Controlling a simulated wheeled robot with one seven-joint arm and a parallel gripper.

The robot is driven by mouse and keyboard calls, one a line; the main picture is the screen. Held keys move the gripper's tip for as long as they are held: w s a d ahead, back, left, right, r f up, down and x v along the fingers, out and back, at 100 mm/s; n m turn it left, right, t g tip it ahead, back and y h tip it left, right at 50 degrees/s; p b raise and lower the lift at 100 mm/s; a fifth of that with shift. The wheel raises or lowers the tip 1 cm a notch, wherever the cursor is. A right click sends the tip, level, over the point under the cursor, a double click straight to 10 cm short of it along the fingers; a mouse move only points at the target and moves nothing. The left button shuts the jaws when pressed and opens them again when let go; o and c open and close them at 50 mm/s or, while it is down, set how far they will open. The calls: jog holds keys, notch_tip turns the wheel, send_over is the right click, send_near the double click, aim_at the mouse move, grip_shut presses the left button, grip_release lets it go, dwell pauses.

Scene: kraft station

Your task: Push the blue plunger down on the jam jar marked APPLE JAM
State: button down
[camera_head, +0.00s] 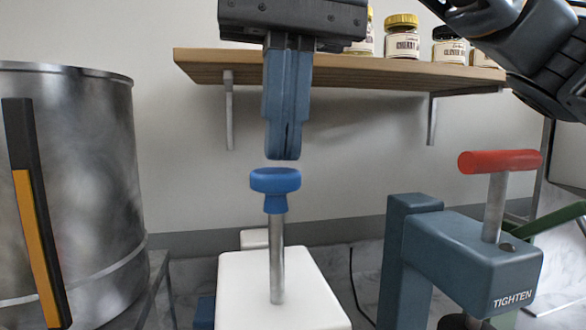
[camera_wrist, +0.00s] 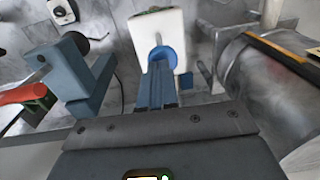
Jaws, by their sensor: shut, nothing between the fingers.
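The blue plunger knob (camera_head: 275,182) tops an upright metal rod that rises from a white block-shaped head (camera_head: 245,290). In the wrist view the knob (camera_wrist: 163,57) shows just beyond my fingertips, partly covered by them. My gripper (camera_head: 284,157) points down with its fingers shut and empty. Its tips are just above the knob, with a small gap showing in the head view. No jar marked APPLE JAM can be made out; whatever is under the white head is hidden.
A large metal pot (camera_head: 75,190) stands at the left. A blue clamp marked TIGHTEN (camera_head: 470,260) with a red handle (camera_head: 500,161) stands at the right. A wooden shelf (camera_head: 340,72) with several labelled jars, one a cherry jar (camera_head: 402,40), runs behind my gripper.

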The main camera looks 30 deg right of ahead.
notch_tip(320, 180, up, 7)
jog(key=shift+d+r, duration=0.2)
jog(key=shift+d, duration=0.05)
jog(key=shift+w, duration=0.1)
dwell(0.3)
